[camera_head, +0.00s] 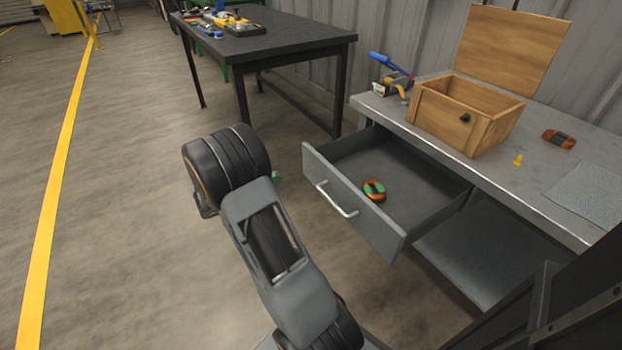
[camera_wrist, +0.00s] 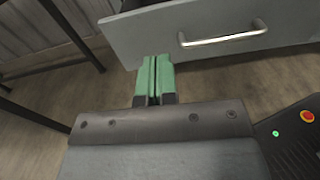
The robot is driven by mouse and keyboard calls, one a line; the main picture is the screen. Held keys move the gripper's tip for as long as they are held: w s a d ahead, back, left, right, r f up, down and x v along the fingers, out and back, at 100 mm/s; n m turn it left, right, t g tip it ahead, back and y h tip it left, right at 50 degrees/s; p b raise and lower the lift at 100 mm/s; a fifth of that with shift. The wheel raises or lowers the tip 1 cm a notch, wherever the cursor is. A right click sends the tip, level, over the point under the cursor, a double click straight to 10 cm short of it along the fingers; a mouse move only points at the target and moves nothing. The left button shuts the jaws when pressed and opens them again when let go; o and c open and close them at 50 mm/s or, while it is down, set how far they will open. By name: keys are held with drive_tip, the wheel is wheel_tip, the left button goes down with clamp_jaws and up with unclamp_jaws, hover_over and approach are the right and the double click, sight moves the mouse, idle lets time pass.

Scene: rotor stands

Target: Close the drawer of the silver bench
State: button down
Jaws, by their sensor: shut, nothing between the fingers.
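The silver bench (camera_head: 535,188) stands at the right with its grey drawer (camera_head: 352,214) pulled well out. A green and orange round item (camera_head: 374,190) lies inside the drawer. The drawer's silver handle (camera_head: 337,200) is on its front panel, and the handle also shows in the wrist view (camera_wrist: 224,36). My gripper (camera_wrist: 154,62) has green fingers that are shut and empty. In the wrist view its tips overlap the lower edge of the drawer front, left of the handle; I cannot tell whether they touch it. In the head view my arm hides most of the gripper, with a bit of green (camera_head: 277,176) showing.
An open wooden box (camera_head: 455,125), a blue-handled tool (camera_head: 390,67), a yellow bolt (camera_head: 518,160) and an orange-black item (camera_head: 559,138) are on the bench top. A dark table (camera_head: 290,35) with tools stands behind. The floor at left is clear.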

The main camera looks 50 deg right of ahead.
drive_tip(key=f, duration=0.1)
drive_tip(key=b, duration=0.4)
approach(320, 160)
drive_tip(key=x, duration=0.5)
drive_tip(key=shift+s+d+f, duration=0.2)
drive_tip(key=shift+s+d, duration=0.1)
drive_tip(key=shift+s+d+r+n+h, duration=0.1)
drive_tip(key=shift+s+d+n+h, duration=0.05)
drive_tip(key=shift+d, duration=0.3)
drive_tip(key=shift+s+d+n+h, duration=0.1)
drive_tip(key=shift+d+n+h, duration=0.05)
drive_tip(key=shift+d, duration=0.25)
